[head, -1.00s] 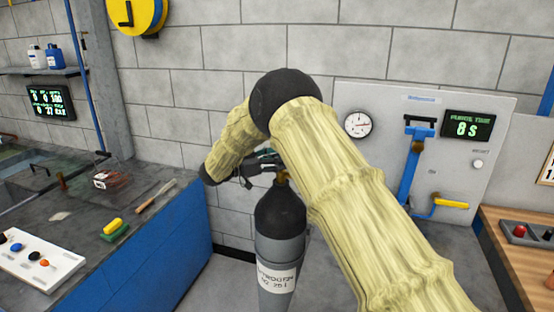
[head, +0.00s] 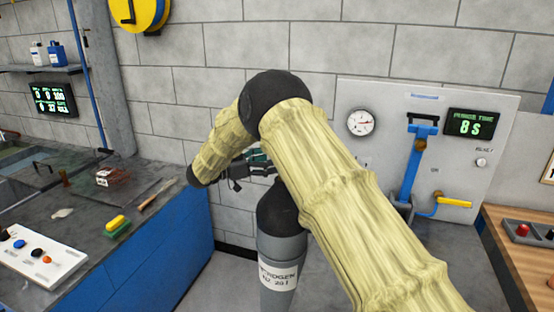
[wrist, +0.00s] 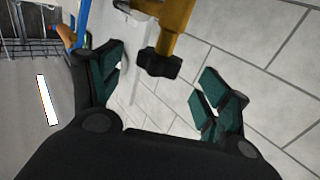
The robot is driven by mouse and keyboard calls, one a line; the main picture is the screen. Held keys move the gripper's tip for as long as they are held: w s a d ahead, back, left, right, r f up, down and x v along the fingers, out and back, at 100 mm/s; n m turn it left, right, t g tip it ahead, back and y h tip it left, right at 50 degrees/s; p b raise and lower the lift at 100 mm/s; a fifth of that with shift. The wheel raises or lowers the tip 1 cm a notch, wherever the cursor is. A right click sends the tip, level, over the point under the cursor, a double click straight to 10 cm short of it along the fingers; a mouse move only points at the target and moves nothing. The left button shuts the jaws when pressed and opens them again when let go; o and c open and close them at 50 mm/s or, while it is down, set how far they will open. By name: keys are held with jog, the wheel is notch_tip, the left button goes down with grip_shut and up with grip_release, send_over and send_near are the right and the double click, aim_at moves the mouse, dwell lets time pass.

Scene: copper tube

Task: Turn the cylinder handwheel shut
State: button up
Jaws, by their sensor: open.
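The nitrogen cylinder (head: 282,245) stands upright on the floor in the head view, grey with a black shoulder and a white label. My arm hides its valve and top there. In the wrist view a dark lobed handwheel (wrist: 158,64) sits on the end of a brass valve stem (wrist: 176,20). My gripper (wrist: 163,88) is open, with its green-padded fingers on either side of the handwheel and a visible gap to each. The handwheel appears a little beyond the fingertips; whether it touches anything is not visible. In the head view my gripper (head: 252,166) is partly hidden behind my arm.
A grey panel (head: 375,95) with a round gauge (head: 361,122), a green display reading 8 S (head: 470,124) and a yellow lever (head: 455,202) stands right of the cylinder. A blue-sided bench (head: 175,255) is at left, a wooden bench (head: 500,235) at right. A block wall is behind.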

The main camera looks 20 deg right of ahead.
jog(key=s+a, duration=0.1)
jog(key=a, duration=0.6)
jog(key=shift+s+f, duration=0.15)
